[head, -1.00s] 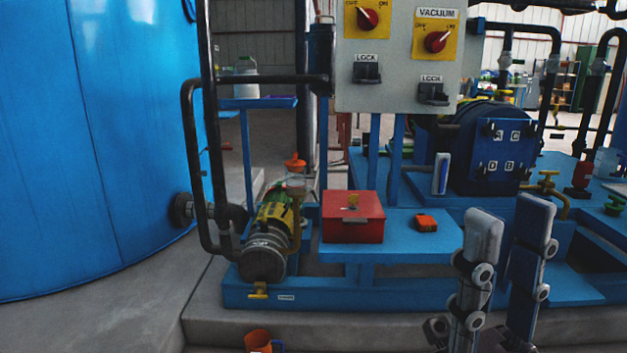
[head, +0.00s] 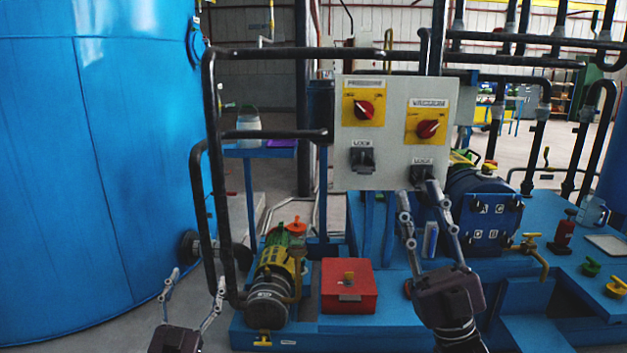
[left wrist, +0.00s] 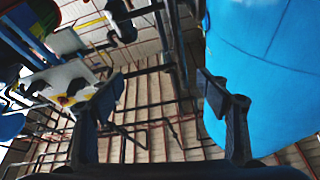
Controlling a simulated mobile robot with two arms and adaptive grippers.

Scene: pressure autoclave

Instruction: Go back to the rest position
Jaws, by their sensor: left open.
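My left gripper (head: 195,283) is at the lower left of the head view, in front of the blue tank's lower side. Its fingers are spread and empty. In the left wrist view its two fingers (left wrist: 160,92) stand wide apart with nothing between them. My right gripper (head: 418,192) points up at the middle right, in front of the control panel's lower edge. Its fingers are apart, with nothing visible held. One fingertip overlaps the lock under the vacuum knob (head: 428,129); I cannot tell whether they touch.
The grey control panel (head: 390,100) stands above a blue skid with a red box (head: 347,290) and a green-yellow pump (head: 277,275). The blue tank (head: 110,170) fills the left. Black pipes (head: 212,120) rise near my left gripper. The autoclave vessel (head: 487,222) is right of my right gripper.

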